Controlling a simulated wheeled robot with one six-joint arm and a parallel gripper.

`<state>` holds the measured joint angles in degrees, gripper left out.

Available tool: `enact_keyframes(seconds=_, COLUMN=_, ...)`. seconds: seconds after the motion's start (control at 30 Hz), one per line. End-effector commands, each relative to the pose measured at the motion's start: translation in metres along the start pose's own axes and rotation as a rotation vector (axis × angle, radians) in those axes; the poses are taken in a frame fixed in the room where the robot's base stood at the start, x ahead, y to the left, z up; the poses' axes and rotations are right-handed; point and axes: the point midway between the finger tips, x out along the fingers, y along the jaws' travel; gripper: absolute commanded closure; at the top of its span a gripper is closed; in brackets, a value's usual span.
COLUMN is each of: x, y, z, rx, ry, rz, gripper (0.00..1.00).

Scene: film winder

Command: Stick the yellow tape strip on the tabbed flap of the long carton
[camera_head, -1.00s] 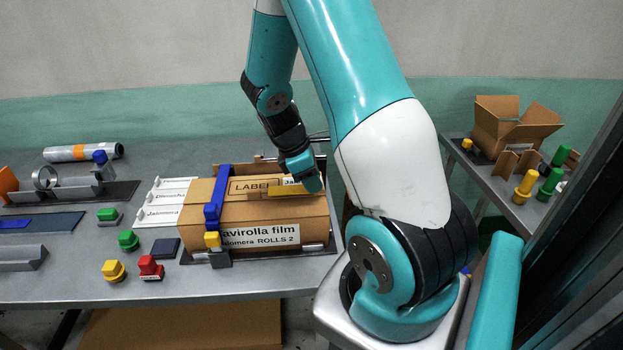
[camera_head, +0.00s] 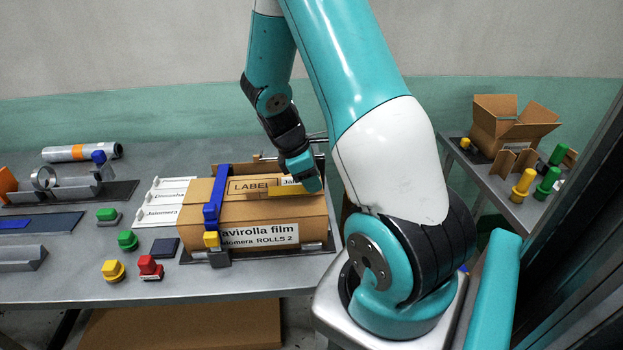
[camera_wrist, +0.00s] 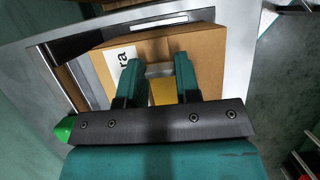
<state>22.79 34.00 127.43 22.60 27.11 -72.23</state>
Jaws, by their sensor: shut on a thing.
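The long carton (camera_head: 313,207) lies on the bench with a printed white label on its front. An outlined "LABEL" area shows on its top, beside a second white label partly hidden by my gripper. My gripper (camera_head: 304,182) is over the right part of the carton's top. It is shut on the yellow tape strip (camera_head: 287,190), which sticks out to the left over the carton top. In the wrist view, yellow (camera_wrist: 163,92) shows between the two green fingers, with the carton (camera_wrist: 208,58) behind. I cannot tell whether the strip touches the carton, and the tabbed flap is not clearly seen.
A blue strap (camera_head: 216,199) with a yellow knob crosses the carton's left part. White label strips (camera_head: 163,198) and several coloured knobbed pieces lie to the left. An open carton (camera_head: 507,127) stands on the right-hand table.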

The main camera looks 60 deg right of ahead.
Motion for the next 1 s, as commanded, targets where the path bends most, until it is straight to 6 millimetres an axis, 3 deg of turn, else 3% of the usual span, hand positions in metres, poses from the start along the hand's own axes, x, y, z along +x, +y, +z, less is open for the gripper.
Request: enact_keyframes(seconds=1.0, x=0.0095, y=0.0001, z=-0.0038, rx=0.000, ry=0.000, rz=0.000, gripper=0.83)
